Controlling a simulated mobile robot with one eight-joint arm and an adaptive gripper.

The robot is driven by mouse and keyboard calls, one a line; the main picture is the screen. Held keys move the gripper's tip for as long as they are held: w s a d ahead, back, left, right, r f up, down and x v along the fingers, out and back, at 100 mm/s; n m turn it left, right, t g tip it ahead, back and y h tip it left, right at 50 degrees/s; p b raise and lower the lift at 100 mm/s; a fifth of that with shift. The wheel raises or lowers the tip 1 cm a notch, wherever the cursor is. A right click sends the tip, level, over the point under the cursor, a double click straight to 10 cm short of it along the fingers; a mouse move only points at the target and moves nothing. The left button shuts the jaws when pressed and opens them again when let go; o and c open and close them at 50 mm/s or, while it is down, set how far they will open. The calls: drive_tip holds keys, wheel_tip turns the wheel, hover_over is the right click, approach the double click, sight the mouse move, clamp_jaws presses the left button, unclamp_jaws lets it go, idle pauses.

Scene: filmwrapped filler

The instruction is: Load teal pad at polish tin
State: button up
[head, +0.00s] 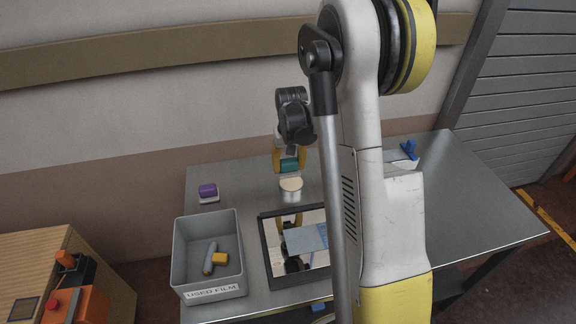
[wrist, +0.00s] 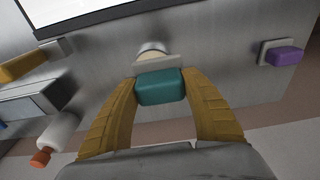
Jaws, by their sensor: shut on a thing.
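My gripper (head: 289,164) is shut on the teal pad (head: 288,166), above the back part of the metal table. In the wrist view the teal pad (wrist: 160,86) sits between the two yellow fingers of my gripper (wrist: 160,90), with a pale grey plate along its far side. The polish tin (head: 291,188) is a small white pot with a cream-coloured top, just below the pad in the head view. In the wrist view the tin (wrist: 152,49) shows beyond the pad, partly hidden by the plate. I cannot tell whether pad and tin touch.
A purple pad (head: 208,190) on a pale base stands at the table's back left. A grey bin (head: 208,294) marked USED FILM holds a grey and a yellow item. A dark-framed shiny panel (head: 268,262) lies beside it. A blue item (head: 409,149) stands right, beyond my arm.

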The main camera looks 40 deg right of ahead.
sight(292, 161)
drive_tip(key=shift+w+d+f+p, duration=0.25)
drive_tip(key=shift+w+d+p, duration=0.6)
drive_tip(key=shift+d+p, duration=0.25)
drive_tip(key=shift+w+d+f, duration=0.1)
drive_tip(key=shift+d+f, duration=0.1)
drive_tip(key=shift+f+b, duration=1.65)
drive_tip(key=shift+f, duration=1.4)
drive_tip(key=shift+f+b, duration=0.55)
drive_tip(key=shift+b, duration=0.1)
drive_tip(key=shift+r, duration=0.1)
drive_tip(key=shift+r+p, duration=2)
drive_tip(key=shift+r, duration=1.45)
